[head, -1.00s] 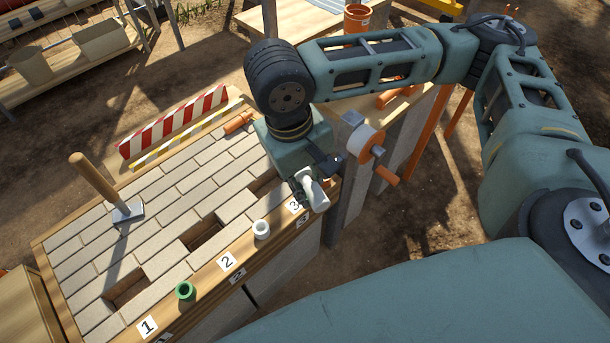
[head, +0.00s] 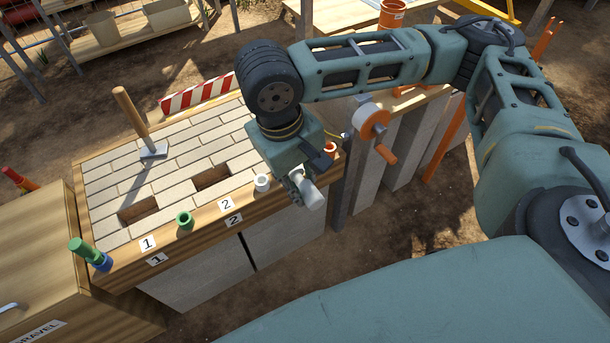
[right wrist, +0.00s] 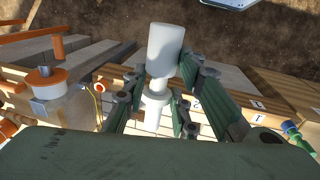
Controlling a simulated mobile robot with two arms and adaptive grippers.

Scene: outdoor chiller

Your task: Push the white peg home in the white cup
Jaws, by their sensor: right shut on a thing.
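The white peg (head: 313,196) is in my right gripper (head: 298,183), whose fingers are shut around it. In the right wrist view the peg's thick end (right wrist: 165,52) sticks out past the fingers (right wrist: 158,98), and a narrower white part shows between them. The white cup (head: 262,183) stands upright on the wooden front rail of the bench. The gripper and peg appear to the right of the cup in the head view, with a visible gap. The peg is tilted. My left gripper is not in view.
A green cup (head: 185,220) and an orange cup (head: 330,149) stand along the same rail. A mallet (head: 140,127) stands on the paving, which has open gaps. An orange-handled reel (head: 371,121) is at the right.

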